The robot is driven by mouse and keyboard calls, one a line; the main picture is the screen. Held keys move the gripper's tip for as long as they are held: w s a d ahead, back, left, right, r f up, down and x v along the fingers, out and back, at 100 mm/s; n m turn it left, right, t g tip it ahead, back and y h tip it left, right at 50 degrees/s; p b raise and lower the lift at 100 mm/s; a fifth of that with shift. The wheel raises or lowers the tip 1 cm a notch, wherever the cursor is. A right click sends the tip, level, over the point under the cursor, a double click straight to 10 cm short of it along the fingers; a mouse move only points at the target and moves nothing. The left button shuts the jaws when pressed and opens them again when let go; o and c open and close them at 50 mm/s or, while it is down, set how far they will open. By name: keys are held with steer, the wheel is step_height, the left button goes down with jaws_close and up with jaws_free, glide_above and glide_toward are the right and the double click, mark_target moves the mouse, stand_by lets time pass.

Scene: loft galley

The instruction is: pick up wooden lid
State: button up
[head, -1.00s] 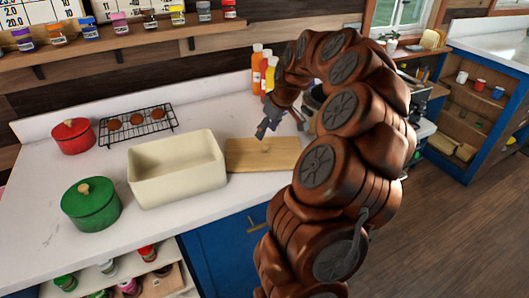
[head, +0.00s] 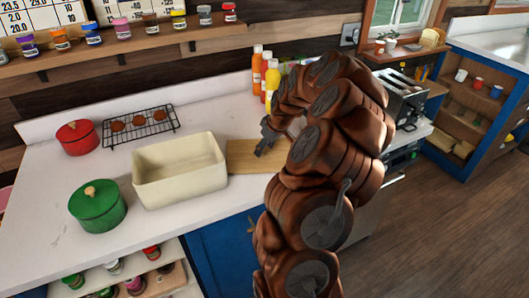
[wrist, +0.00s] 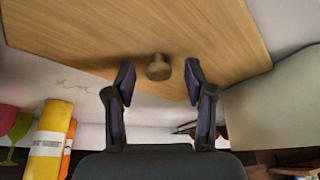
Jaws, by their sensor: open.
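The wooden lid (head: 242,157) is a flat rectangular board with a small round knob, lying on the white counter right of the cream bin (head: 180,188). In the wrist view the lid (wrist: 130,30) fills the upper part, with its knob (wrist: 158,67) between my fingertips. My gripper (wrist: 159,78) is open, one finger on each side of the knob, with gaps showing on both sides. In the head view my gripper (head: 265,140) is low over the lid, and my arm hides the lid's right part.
The bin's pale side (wrist: 275,105) is close at right in the wrist view. Bottles (head: 257,68) stand behind my arm. A green pot (head: 98,207), a red pot (head: 78,138) and a cooling rack (head: 140,127) are at left. A toaster (head: 402,92) is at right.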

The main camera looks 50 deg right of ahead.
jaws_close()
stand_by(0.5)
steer(key=shift+r, duration=0.1)
